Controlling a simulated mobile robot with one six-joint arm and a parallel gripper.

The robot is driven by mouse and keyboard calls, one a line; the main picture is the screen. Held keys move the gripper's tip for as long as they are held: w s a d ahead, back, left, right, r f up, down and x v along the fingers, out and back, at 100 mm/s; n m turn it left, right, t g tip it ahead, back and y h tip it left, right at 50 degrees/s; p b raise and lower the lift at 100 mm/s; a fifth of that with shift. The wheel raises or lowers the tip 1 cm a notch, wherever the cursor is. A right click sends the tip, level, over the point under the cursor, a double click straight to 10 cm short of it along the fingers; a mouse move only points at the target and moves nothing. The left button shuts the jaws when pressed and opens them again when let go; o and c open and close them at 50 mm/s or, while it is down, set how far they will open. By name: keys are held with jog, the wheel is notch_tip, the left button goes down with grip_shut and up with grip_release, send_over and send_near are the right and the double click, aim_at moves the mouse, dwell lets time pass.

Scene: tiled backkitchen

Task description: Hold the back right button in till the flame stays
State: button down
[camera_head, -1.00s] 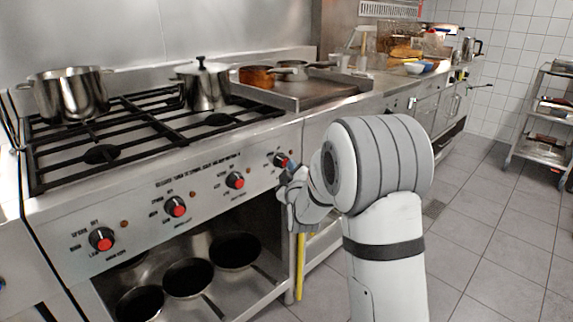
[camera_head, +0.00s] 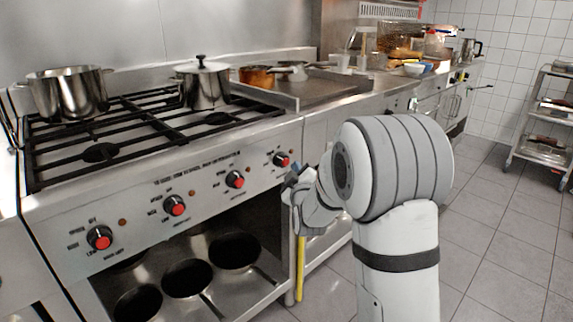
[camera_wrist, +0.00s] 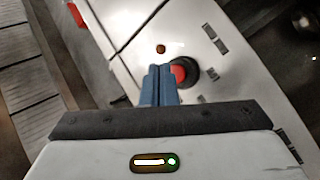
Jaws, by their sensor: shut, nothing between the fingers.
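The stove front (camera_head: 140,196) carries a row of black knobs with red centre buttons. The rightmost red button (camera_head: 283,160) is in plain view and shows no finger on it in the head view. In the wrist view the red button (camera_wrist: 179,74) is partly behind my fingertips, in its black knob. My gripper (camera_head: 291,178) is shut and empty, just below and right of that knob, seemingly a little apart from it. Its blue fingers also show in the wrist view (camera_wrist: 158,72). The labels are too small to read. I see no flame; a lidded pot (camera_head: 203,88) hides part of the back right burner.
A large open pot (camera_head: 68,93) stands at the back left of the grates. A griddle (camera_head: 300,92) with pans adjoins the stove on the right. Below is an open shelf with dark pans (camera_head: 187,278). A yellow handle (camera_head: 299,268) hangs near my arm.

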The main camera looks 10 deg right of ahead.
jog(key=s+d+b, duration=0.1)
jog(key=s, duration=0.1)
jog(key=s+d, duration=0.1)
jog(key=shift+s+d+b, duration=0.35)
jog(key=shift+r, duration=0.1)
jog(key=s+r+m+g+p, duration=0.3)
jog(key=s+r+g+p, duration=0.2)
jog(key=s+p, duration=0.5)
jog(key=s+r+m+g+p, duration=0.3)
jog(key=s+r+g+p, duration=0.2)
jog(key=s+r+p, duration=0.5)
jog(key=s+r+m+g+p, duration=0.3)
jog(key=s+r+g+p, duration=0.3)
jog(key=s+p, duration=0.5)
jog(key=s+r, duration=0.2)
jog(key=s, duration=0.2)
jog(key=shift+s+a+r+m, duration=0.15)
jog(key=shift+s+a+m, duration=0.2)
jog(key=shift+a+m, duration=0.05)
